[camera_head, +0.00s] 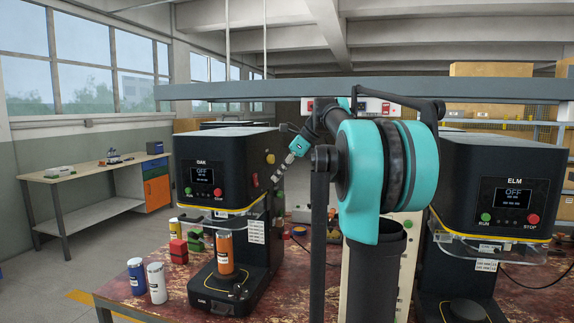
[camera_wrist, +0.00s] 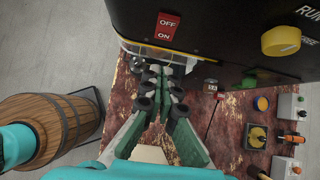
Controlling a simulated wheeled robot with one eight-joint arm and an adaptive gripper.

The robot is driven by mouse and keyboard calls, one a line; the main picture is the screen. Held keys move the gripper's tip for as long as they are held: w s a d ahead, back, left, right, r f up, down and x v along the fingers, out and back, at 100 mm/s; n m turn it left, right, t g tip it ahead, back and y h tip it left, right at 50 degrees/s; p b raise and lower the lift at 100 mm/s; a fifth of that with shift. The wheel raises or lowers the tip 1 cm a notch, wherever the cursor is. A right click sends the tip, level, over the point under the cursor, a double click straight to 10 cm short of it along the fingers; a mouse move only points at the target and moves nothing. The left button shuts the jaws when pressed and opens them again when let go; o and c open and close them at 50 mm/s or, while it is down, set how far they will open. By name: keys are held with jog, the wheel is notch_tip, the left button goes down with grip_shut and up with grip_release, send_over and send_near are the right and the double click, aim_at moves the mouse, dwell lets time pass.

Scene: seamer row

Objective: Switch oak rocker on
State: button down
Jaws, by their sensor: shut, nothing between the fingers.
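The oak machine (camera_head: 222,160) is a black unit labelled OAK at the left, and its display reads OFF. The red rocker (camera_wrist: 166,27) shows on its dark side panel in the wrist view, marked OFF and ON. Which side of it is pressed in I cannot tell. In the head view a small red patch shows on that side, but I cannot tell whether it is the rocker. My gripper (camera_head: 277,178) is beside the machine's right side. In the wrist view my gripper (camera_wrist: 164,66) is shut and empty, its tips below the rocker in the picture and apart from it.
A yellow knob (camera_wrist: 281,41) sits right of the rocker. The elm machine (camera_head: 500,195) stands at the right. An orange canister (camera_head: 225,251) stands at the oak machine; blue (camera_head: 136,276) and white (camera_head: 156,283) ones stand left. A barrel (camera_wrist: 50,125) is left in the wrist view.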

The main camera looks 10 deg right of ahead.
aim_at(257, 182)
jog(key=shift+w+a+f, duration=0.25)
jog(key=shift+w+a, duration=0.15)
jog(key=shift+a, duration=0.3)
jog(key=shift+w+a+f, duration=0.25)
jog(key=shift+w+a, duration=0.1)
jog(key=shift+a, duration=0.3)
jog(key=shift+w+a+f, duration=0.25)
jog(key=shift+w+a, duration=0.15)
jog(key=shift+a, duration=0.3)
jog(key=shift+w+a+f, duration=0.1)
jog(key=shift+a, duration=0.1)
jog(key=shift+r, duration=0.85)
jog(key=s+d+f+v, duration=0.1)
jog(key=d+v, duration=0.1)
jog(key=v, duration=1)
jog(key=shift+s+d, duration=0.2)
